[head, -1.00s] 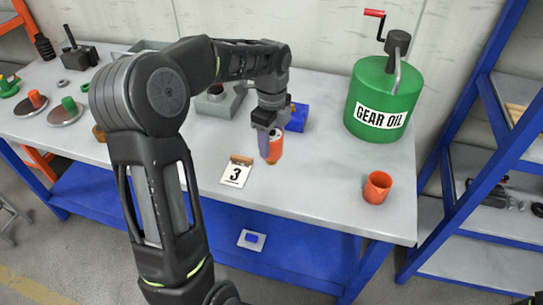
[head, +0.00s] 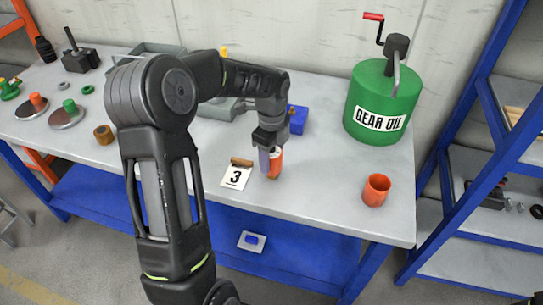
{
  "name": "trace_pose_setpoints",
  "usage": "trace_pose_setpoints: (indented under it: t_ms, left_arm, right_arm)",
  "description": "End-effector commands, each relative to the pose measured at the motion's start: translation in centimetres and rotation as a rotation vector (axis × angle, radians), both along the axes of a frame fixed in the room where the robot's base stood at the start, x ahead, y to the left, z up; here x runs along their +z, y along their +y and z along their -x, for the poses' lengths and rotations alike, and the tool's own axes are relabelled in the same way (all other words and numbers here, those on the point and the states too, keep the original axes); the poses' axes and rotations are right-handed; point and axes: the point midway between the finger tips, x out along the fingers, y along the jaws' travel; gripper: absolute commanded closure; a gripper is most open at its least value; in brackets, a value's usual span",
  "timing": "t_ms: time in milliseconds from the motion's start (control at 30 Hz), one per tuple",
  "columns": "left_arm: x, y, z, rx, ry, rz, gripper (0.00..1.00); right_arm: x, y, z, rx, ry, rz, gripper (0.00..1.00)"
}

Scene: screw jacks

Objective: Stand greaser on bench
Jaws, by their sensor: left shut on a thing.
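My left gripper (head: 268,160) is shut on an orange cylindrical thing with a pale band, which looks like the greaser (head: 277,161). It is held roughly upright over the front middle of the grey bench (head: 325,190), just right of the number 3 card. The fingers hide part of it. Its lower end shows close to the bench top, but I cannot tell whether it touches.
An orange cup (head: 376,190) stands at the front right. A green gear oil can (head: 384,105) and a blue box (head: 298,119) are behind. Bench top between gripper and cup is clear.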

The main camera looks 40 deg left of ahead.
Motion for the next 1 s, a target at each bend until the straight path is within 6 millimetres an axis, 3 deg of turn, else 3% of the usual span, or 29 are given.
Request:
trace_pose_setpoints:
  t_ms: [133, 167, 400, 767, 1000]
  left_arm:
    - [-0.4, 0.0, 0.0, 0.0, -0.001, 0.0, 1.0]
    - [-0.3, 0.0, 0.0, 0.0, 0.0, 0.0, 0.44]
    - [-0.2, 0.0, 0.0, 0.0, -0.001, 0.0, 0.25]
    - [0.3, 0.0, -0.1, 0.0, -0.002, 0.0, 0.25]
    - [3.4, 0.0, -0.1, 0.001, -0.007, -0.002, 0.25]
  right_arm:
    - [-0.3, 0.0, 0.0, 0.001, -0.001, -0.001, 0.64]
    - [-0.2, 0.0, 0.0, 0.001, -0.001, -0.001, 0.64]
    - [-0.1, 0.0, 0.0, 0.001, -0.001, -0.001, 0.64]
    - [0.0, 0.0, 0.0, 0.0, 0.0, 0.0, 0.64]
    - [-0.5, 0.0, -0.1, 0.001, -0.001, -0.001, 0.64]
